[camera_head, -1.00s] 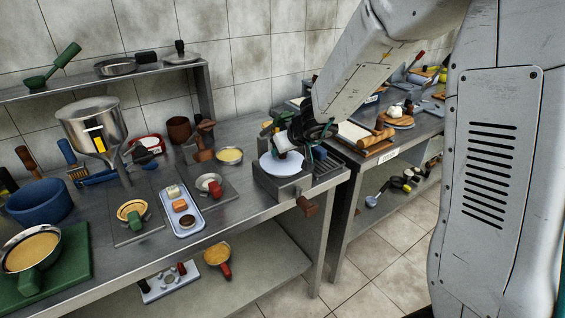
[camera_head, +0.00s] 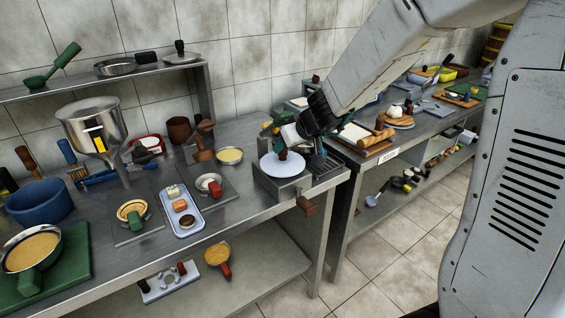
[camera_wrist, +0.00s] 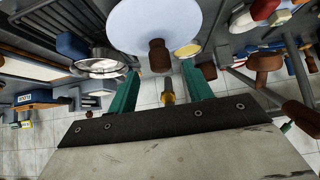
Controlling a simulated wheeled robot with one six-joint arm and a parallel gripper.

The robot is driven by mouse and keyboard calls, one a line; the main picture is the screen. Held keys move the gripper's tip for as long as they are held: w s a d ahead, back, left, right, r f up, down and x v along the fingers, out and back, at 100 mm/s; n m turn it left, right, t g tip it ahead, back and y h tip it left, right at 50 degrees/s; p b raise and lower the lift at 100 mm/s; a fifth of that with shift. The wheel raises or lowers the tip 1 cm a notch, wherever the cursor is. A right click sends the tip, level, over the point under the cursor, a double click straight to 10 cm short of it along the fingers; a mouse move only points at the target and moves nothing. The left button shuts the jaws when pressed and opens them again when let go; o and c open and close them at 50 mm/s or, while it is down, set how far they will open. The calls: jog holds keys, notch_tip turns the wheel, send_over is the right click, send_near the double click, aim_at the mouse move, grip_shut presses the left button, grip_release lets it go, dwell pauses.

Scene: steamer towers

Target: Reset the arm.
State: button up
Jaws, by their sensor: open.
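My gripper (camera_wrist: 161,80) shows in the wrist view with its two green fingers apart and nothing held between them. A pale round lid (camera_wrist: 150,20) with a brown knob lies beyond the fingertips, apart from them. In the head view this lid (camera_head: 278,170) sits on a grey metal unit (camera_head: 290,190) at the right end of the near counter. My arm (camera_head: 370,65) reaches down from the upper right, its wrist just above and behind the lid. The fingers are hard to make out in the head view.
The near counter holds a metal funnel (camera_head: 92,125), a blue tray (camera_head: 180,222) with food pieces, a blue bowl (camera_head: 40,200) and a green board (camera_head: 75,265). A second counter (camera_head: 425,125) with boards stands behind at right. Open tiled floor (camera_head: 400,240) lies in front.

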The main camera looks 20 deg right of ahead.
jog(key=shift+v, duration=1.5)
jog(key=s+a+m+g+y, duration=0.25)
jog(key=s+a+g, duration=0.25)
jog(key=s, duration=0.7)
jog(key=s+d+r+g+h, duration=0.1)
jog(key=s+d+r+h, duration=0.1)
jog(key=s, duration=0.9)
jog(key=s+d+r+g+h, duration=0.1)
jog(key=s+d+r, duration=0.3)
jog(key=s, duration=0.6)
jog(key=shift+s+d+r+h, duration=0.15)
jog(key=shift+s+d+h, duration=0.2)
jog(key=shift+h, duration=0.5)
jog(key=shift+m, duration=0.25)
